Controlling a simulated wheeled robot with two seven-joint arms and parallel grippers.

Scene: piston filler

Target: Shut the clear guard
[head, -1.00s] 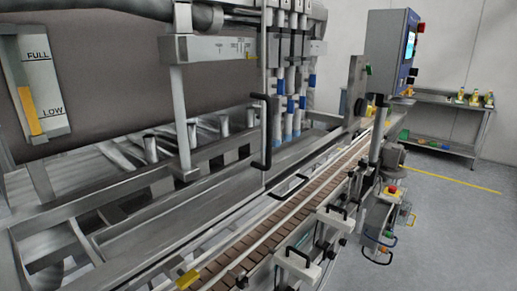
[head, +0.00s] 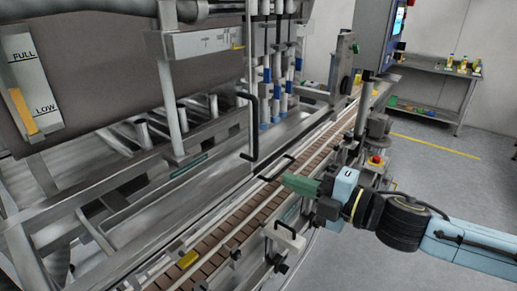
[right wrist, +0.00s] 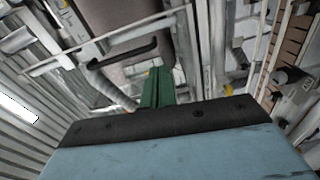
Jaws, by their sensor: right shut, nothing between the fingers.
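The clear guard shows in the head view as a see-through panel with a thin pale upright edge (head: 246,60) and a black upright handle (head: 252,128), standing out in front of the filling nozzles. Its clear face is hard to make out, so I cannot tell its exact angle. My right gripper (head: 287,179) has green fingers, is shut and empty, and sits right of and below the handle, apart from it. In the right wrist view the shut green fingers (right wrist: 157,88) point up, with a black bar handle (right wrist: 125,53) beyond them. My left gripper is out of view.
The brown slat conveyor (head: 245,213) runs diagonally below my right gripper. A black looped handle (head: 275,168) lies just left of the fingertips. A white bracket (head: 284,238) stands at the conveyor's near side. A blue control box (head: 379,35) stands behind.

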